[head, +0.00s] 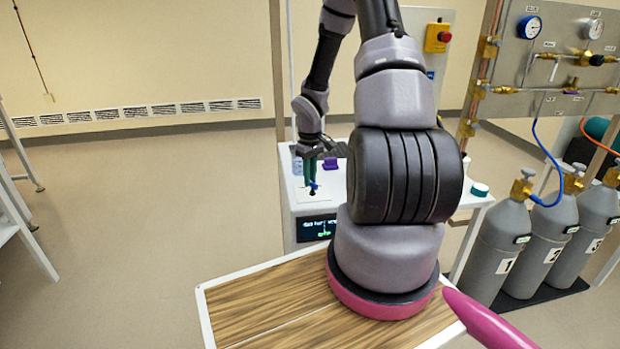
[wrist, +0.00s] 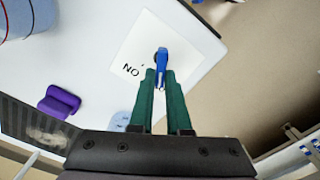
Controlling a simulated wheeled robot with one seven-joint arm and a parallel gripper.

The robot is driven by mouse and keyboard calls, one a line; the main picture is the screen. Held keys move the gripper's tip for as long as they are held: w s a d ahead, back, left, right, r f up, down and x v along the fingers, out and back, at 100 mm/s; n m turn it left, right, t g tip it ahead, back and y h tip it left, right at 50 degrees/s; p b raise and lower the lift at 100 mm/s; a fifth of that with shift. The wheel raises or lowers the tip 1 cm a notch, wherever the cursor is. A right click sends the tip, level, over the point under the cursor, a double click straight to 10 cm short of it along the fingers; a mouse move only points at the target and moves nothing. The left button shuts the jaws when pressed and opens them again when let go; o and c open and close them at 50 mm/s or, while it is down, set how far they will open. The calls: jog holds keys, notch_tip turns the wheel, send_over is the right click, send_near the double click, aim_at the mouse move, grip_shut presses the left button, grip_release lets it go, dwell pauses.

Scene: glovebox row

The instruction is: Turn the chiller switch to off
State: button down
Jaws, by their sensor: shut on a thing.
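The chiller switch (wrist: 163,58) is a small blue lever on a white square plate (wrist: 172,35) on the chiller's white top. My gripper (wrist: 160,78) has green fingers, shut on the blue lever, which lies between the tips. In the head view my gripper (head: 311,184) reaches down to the white chiller (head: 297,205), with a bit of the blue switch (head: 314,188) at its tips. The fingers hide part of the lever.
A purple block (wrist: 58,102) sits on the chiller top, and a dark display (head: 317,228) with green text is on its front. Numbered grey gas cylinders (head: 497,250) stand at the right below a gauge panel (head: 560,60). The floor (head: 130,220) at left is clear.

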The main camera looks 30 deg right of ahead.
jog(key=c, duration=0.9)
grip_release()
jog(key=shift+r, duration=0.1)
notch_tip(320, 180, up, 11)
jog(key=shift+f, duration=0.2)
jog(key=shift+r, duration=0.1)
jog(key=s+a+r+m+t+h, duration=0.1)
jog(key=s+a+r+m+t, duration=0.2)
jog(key=r, duration=0.6)
jog(key=s+a+r+m, duration=0.1)
jog(key=s+a+r, duration=0.3)
jog(key=r, duration=0.6)
jog(key=s+a+r+m+t+y, duration=0.1)
jog(key=s+a+r, duration=0.1)
jog(key=s+r, duration=0.1)
jog(key=s+a+r+m+t+y, duration=0.1)
jog(key=s+a+r, duration=0.1)
jog(key=s+r, duration=0.2)
jog(key=s+a+r+m+t+y, duration=0.1)
jog(key=s+a+r+t, duration=0.1)
jog(key=s, duration=0.5)
jog(key=shift+a+r, duration=0.15)
jog(key=shift+r, duration=0.55)
